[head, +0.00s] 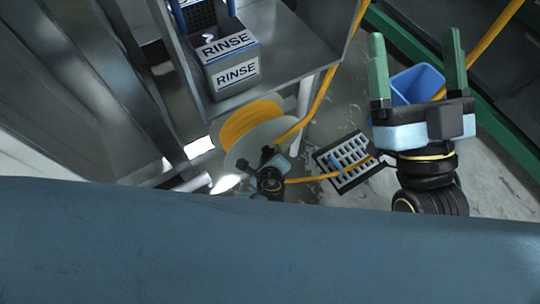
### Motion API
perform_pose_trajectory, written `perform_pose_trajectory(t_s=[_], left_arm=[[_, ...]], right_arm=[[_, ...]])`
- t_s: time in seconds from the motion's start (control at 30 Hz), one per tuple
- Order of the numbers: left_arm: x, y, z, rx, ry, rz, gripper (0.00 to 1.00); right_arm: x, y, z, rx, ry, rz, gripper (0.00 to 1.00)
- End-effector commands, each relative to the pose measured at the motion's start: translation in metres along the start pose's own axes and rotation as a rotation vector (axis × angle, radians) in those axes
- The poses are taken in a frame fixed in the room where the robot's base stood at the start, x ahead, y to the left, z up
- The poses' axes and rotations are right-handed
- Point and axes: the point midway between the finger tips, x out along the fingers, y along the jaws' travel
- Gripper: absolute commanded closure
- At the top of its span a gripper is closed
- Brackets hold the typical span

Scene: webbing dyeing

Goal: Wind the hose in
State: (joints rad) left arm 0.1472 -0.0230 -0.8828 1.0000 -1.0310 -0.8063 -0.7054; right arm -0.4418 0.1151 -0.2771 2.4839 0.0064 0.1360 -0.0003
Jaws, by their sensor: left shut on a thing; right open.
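The hose reel (236,156) stands on the floor under the steel bench, a pale disc with orange hose (250,119) coiled behind it. One stretch of hose runs from the reel up past the bench's right side. Another orange length runs from beside my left gripper to the right across a floor grate. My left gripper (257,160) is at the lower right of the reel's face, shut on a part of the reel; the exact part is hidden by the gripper. My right gripper (416,38) is open and empty, its green fingers apart, above the floor at the right.
A steel tank (234,75) labelled RINSE sits on the bench (290,55) above the reel. A blue bin (418,82) shows behind my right gripper's fingers. The drain grate (345,160) lies between my grippers. A green-edged frame crosses the upper right.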

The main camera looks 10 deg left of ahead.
Motion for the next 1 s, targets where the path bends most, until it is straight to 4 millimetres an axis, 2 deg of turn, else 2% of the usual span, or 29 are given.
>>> perform_pose_trajectory(t_s=[0.07,0.1,0.27,0.63,0.87,1.0], left_arm=[[0.0,0.001,0.0,0.001,-0.001,0.002,0.72],[0.0,0.001,0.0,0.001,-0.001,0.002,0.48],[0.0,0.001,0.0,0.001,-0.001,0.002,0.29],[-0.003,0.0,0.0,0.002,0.0,0.002,0.29],[-0.021,-0.001,0.001,0.001,0.002,0.002,0.29],[-0.034,-0.001,0.001,0.002,0.001,0.001,0.29]], right_arm=[[0.0,0.0,0.0,0.0,0.0,0.0,0.17],[0.0,0.0,0.0,0.0,0.0,0.0,0.17],[0.0,0.0,0.0,0.0,0.0,0.0,0.17],[0.001,0.0,0.001,0.0,-0.016,0.0,0.17],[0.0,0.003,0.022,-0.006,-0.2,0.009,0.17],[-0.006,0.007,0.043,-0.012,-0.348,0.017,0.17]])
